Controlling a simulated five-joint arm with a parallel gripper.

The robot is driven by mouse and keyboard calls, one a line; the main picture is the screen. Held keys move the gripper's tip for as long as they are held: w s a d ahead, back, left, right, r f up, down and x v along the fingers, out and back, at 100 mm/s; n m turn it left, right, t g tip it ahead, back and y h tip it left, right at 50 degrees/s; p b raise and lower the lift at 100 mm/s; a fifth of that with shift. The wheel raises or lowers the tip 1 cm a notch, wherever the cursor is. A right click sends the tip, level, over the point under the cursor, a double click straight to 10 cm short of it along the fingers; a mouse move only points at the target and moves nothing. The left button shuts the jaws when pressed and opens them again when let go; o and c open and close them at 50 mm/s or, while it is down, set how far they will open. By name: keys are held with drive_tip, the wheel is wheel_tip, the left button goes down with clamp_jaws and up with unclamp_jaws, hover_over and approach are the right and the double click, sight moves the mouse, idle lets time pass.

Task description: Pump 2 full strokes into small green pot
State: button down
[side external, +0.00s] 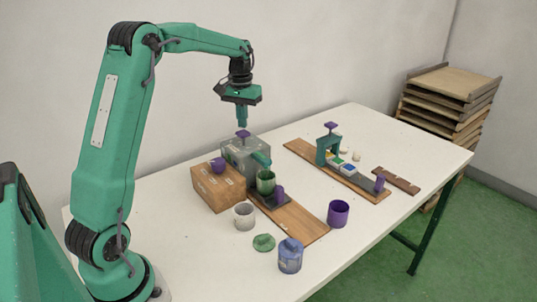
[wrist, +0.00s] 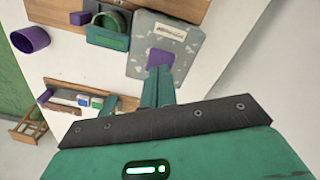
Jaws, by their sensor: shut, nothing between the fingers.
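A grey speckled dispenser (side external: 236,153) stands on the table with a purple pump knob (side external: 243,134) on top and a green spout (side external: 261,159) at its front. The small green pot (side external: 265,184) stands upright below the spout. My gripper (side external: 242,124) is shut and empty, pointing down just above the knob; I cannot tell whether it touches. In the wrist view my fingers (wrist: 157,75) overlap the purple knob (wrist: 160,59), with the dispenser (wrist: 180,42) behind. The green pot (wrist: 113,17) shows at upper left there. Its inside is not clear.
A grey cup (side external: 244,216), green lid (side external: 264,243), blue jar (side external: 290,257) and purple cup (side external: 338,214) stand in front. A green arched press (side external: 322,152) stands behind on a board. Stacked trays (side external: 450,95) are at right.

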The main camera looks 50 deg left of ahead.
sight(243, 132)
drive_tip(key=shift+f, duration=2.3)
drive_tip(key=shift+r, duration=0.15)
idle(0.5)
drive_tip(key=shift+r, duration=2.15)
drive_tip(key=shift+r, duration=0.15)
drive_tip(key=shift+r, duration=2.35)
